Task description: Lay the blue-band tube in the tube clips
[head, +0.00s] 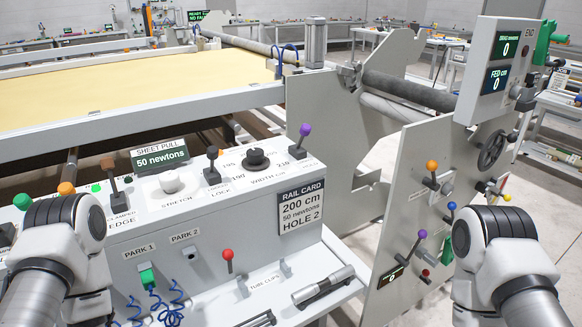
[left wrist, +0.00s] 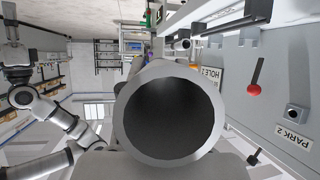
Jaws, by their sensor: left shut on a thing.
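A wide grey tube (left wrist: 207,112) fills the middle of the left wrist view, its open end facing the camera. No blue band shows on the part I see. My left gripper (left wrist: 160,162) is shut on this tube; its fingers are mostly hidden behind it. In the head view the left arm comes in at the left, with gripper and tube out of sight. The tube clips, a left clip (head: 243,287) and a right clip (head: 286,268), stand empty on the console's front ledge beside their label (head: 264,281). My right gripper is not visible; only its arm shows at the right.
A silver cylinder on a bracket (head: 323,285) sits right of the clips. A red-knobbed lever (head: 227,256) rises behind them. Green park plug (head: 147,275) with blue coiled cords is at the left. A grey side panel (head: 395,260) with levers stands at the right.

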